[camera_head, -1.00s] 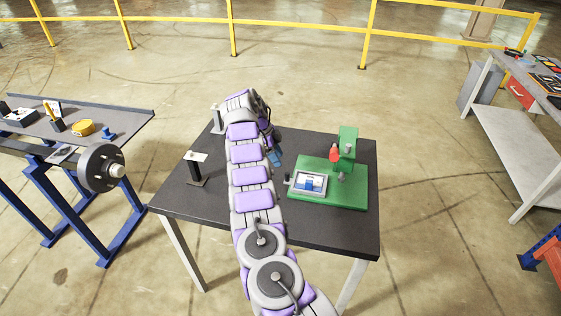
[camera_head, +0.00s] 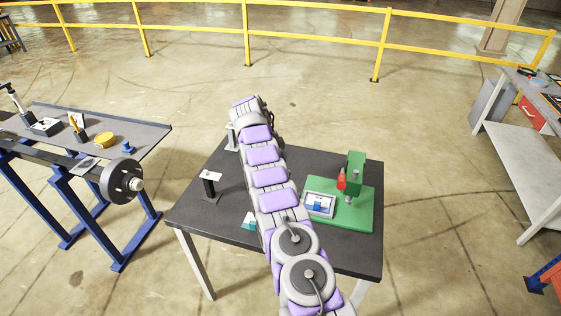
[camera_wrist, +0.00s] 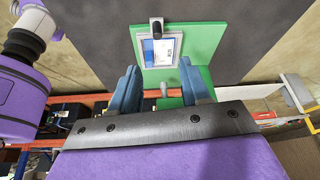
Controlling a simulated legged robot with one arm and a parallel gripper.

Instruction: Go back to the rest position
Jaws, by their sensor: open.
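My arm (camera_head: 270,177) reaches out over the dark table (camera_head: 190,222) in the head view, its far end near the table's back edge. My gripper's fingers are hidden from the head view. In the wrist view my gripper (camera_wrist: 161,78) is open, its two blue fingers wide apart with nothing between them held. Beyond the fingers is the green fixture (camera_wrist: 202,40) with a small screen panel (camera_wrist: 160,50). The fixture also shows in the head view (camera_head: 357,215) to the right of my arm, with a red part (camera_head: 341,180) on its upright.
Two small stands, one at the left (camera_head: 210,185) and one partly behind my arm (camera_head: 231,137), rise from the table. A small teal and white item (camera_head: 249,221) lies beside my arm. A blue-legged bench (camera_head: 75,165) stands left, a grey bench (camera_head: 520,150) right. Yellow railing crosses behind.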

